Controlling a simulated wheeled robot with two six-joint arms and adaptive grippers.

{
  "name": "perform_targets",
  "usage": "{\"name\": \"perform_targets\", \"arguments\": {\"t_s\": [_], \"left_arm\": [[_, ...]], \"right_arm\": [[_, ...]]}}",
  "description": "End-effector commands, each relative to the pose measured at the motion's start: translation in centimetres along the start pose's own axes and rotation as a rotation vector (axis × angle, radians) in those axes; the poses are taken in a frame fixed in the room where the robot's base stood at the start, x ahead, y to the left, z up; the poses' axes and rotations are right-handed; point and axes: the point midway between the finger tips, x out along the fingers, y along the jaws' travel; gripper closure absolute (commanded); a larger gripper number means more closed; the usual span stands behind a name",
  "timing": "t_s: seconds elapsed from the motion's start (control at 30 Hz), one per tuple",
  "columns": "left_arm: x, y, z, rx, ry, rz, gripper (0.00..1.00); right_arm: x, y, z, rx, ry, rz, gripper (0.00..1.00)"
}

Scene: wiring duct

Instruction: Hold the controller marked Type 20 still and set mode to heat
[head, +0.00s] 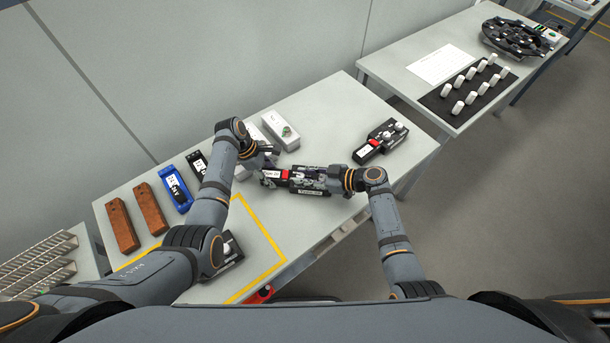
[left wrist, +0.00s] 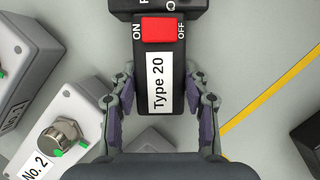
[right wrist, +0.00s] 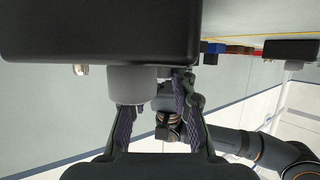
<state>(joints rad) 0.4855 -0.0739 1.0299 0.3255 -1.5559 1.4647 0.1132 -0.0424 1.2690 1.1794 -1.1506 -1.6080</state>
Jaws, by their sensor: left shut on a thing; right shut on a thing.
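The black controller (head: 312,181) is between my two grippers in the head view. In the left wrist view its white label reads Type 20 (left wrist: 158,80), beside a red ON/OFF switch (left wrist: 162,29). My left gripper (left wrist: 163,105) is shut on the labelled end, one finger on each side. In the right wrist view the controller's dark body (right wrist: 100,30) fills the upper left, and my right gripper (right wrist: 158,115) is shut on a grey round knob (right wrist: 135,88) standing out from it. The knob's markings are hidden, so its setting cannot be read. Whether the controller touches the table is unclear.
Another black controller with a red switch (head: 380,141) lies to the right. Grey boxes with knobs (head: 281,130), a blue device (head: 176,189) and brown blocks (head: 151,208) line the table's back and left. Yellow tape (head: 265,222) marks the front. Bare table (head: 340,115) lies behind the controller.

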Motion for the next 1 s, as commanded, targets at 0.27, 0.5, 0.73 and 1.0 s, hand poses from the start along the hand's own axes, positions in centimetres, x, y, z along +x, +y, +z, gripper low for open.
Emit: {"name": "perform_targets", "arguments": {"t_s": [0.27,0.5,0.73,1.0], "left_arm": [[0.02,-0.03,0.01,0.001,0.000,-0.001,0.94],[0.00,-0.01,0.06,0.001,-0.001,-0.001,0.94],[0.00,-0.01,0.07,0.001,-0.002,-0.001,0.94],[-0.01,0.00,0.03,0.001,-0.001,0.000,0.94]], "right_arm": [[0.20,-0.69,0.03,0.114,0.001,0.265,1.00],[0.10,-0.59,0.03,0.153,-0.001,0.367,1.00],[0.10,-0.57,0.04,0.152,-0.001,0.365,0.71],[0.11,-0.56,0.00,0.151,-0.001,0.364,0.52]]}}
